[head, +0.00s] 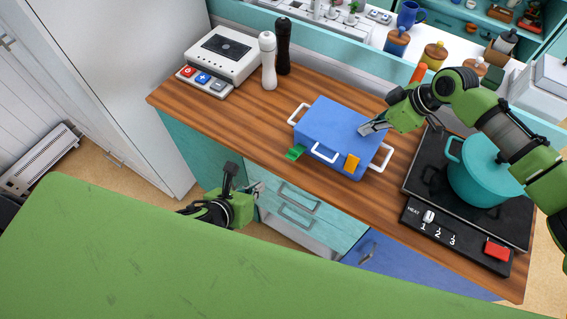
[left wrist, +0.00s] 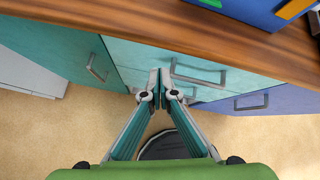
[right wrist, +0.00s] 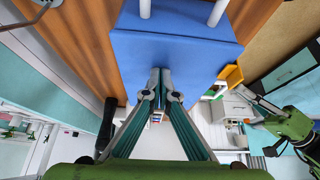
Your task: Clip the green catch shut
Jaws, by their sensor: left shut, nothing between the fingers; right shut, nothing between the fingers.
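The blue box (head: 335,125) stands on the wooden counter with its lid down. The green catch (head: 295,152) juts outward from the left part of its front side; its edge shows at the top of the left wrist view (left wrist: 211,3). The orange catch (head: 352,163) sits at the right part of that side and appears to lie against it. My right gripper (head: 366,130) is shut and empty at the lid's right end; whether it touches is unclear. My left gripper (head: 260,188) is shut and empty, in front of the drawers below the counter edge.
White handles (head: 298,113) stick out from the box ends and front. The hob (head: 420,185) with a teal pot (head: 480,170) stands to the right. A scale (head: 222,55) and two mills (head: 267,60) stand at the back left. Counter left of the box is clear.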

